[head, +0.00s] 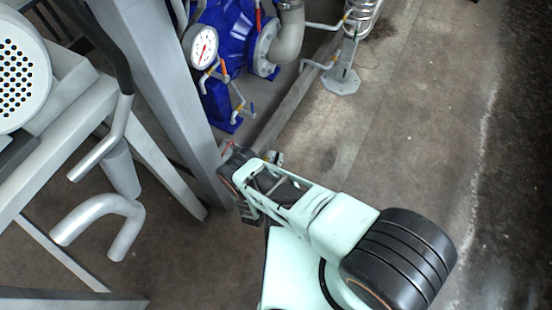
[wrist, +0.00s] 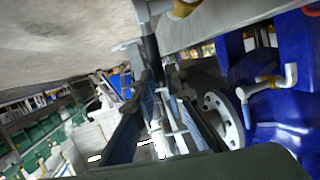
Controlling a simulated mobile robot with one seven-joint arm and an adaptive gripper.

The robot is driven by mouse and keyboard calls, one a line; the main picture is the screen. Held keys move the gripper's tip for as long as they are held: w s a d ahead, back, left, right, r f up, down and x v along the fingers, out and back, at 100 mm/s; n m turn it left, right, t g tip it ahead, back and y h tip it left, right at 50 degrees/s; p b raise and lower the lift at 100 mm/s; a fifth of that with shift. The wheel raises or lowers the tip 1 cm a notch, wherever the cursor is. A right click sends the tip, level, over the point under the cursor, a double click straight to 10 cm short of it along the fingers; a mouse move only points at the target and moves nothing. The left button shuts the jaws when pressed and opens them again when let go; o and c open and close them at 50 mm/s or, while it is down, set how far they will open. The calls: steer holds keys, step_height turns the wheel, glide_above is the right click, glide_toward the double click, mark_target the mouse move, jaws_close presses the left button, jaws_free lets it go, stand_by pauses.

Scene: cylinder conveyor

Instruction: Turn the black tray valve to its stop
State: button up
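My gripper (head: 240,190) is in the middle of the head view, beside the lower end of a grey slanted beam. In the wrist view, its two dark finger pads (wrist: 162,105) stand apart with a gap between them, and I see nothing clearly held. A short black bar (wrist: 150,50) shows just beyond the fingertips in the wrist view, next to grey fittings. It may be the black valve's handle, but I cannot tell for sure. Small metal and brass fittings (head: 273,158) show just behind the gripper in the head view. My gripper and arm may hide the valve there.
A blue pump (head: 228,35) with a pressure gauge (head: 201,46) and small pipe valves stands behind. The grey beam (head: 165,85) rises close left of my gripper. A bent grey pipe (head: 105,210) is at left. Floor on the right is clear.

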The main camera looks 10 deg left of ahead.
steer(key=shift+o, duration=0.7)
steer(key=shift+r, duration=0.15)
step_height(320, 180, up, 10)
